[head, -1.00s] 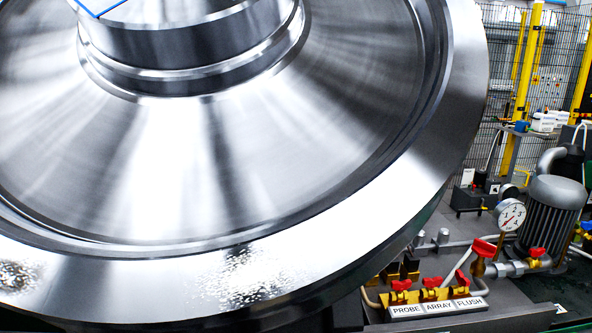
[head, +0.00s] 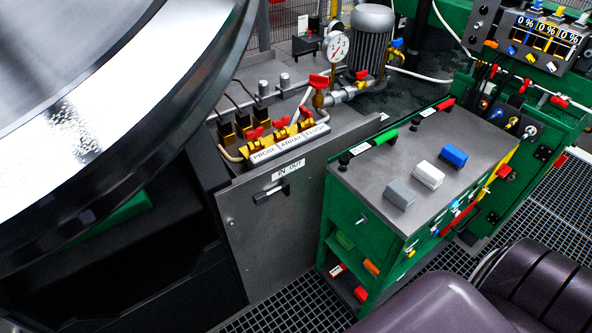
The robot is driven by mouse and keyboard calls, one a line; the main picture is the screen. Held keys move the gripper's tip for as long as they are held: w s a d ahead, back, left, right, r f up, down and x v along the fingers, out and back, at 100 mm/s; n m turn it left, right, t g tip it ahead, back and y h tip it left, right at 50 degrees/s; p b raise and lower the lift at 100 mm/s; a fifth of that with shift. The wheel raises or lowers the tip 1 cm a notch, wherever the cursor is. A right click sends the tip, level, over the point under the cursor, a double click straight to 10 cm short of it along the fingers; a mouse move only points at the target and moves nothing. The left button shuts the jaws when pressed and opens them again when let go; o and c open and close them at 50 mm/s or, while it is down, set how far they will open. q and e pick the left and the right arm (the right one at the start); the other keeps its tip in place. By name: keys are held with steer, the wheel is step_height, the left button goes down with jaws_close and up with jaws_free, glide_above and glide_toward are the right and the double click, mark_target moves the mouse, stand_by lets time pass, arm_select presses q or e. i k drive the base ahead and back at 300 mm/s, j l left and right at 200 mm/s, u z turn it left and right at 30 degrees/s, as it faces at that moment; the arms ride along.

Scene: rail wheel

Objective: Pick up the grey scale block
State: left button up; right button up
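The grey scale block (head: 400,194) lies on the grey top of a green cabinet (head: 371,190), nearest the front of a row of three blocks. A white block (head: 429,175) lies behind it to the right, and a blue block (head: 453,156) lies farthest back. The blocks are apart from one another. Neither of my grippers shows in the head view. Dark rounded parts, which look like my own arms, fill the lower right corner below the cabinet.
A large steel wheel (head: 100,100) fills the left. A valve manifold (head: 288,143), pressure gauge (head: 335,45) and motor (head: 370,38) stand behind. Green and red-handled tools (head: 385,137) lie along the cabinet's back left edge. A control panel (head: 540,38) stands at the upper right.

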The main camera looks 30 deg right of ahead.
mark_target(397, 192)
steer(key=z, duration=1.8)
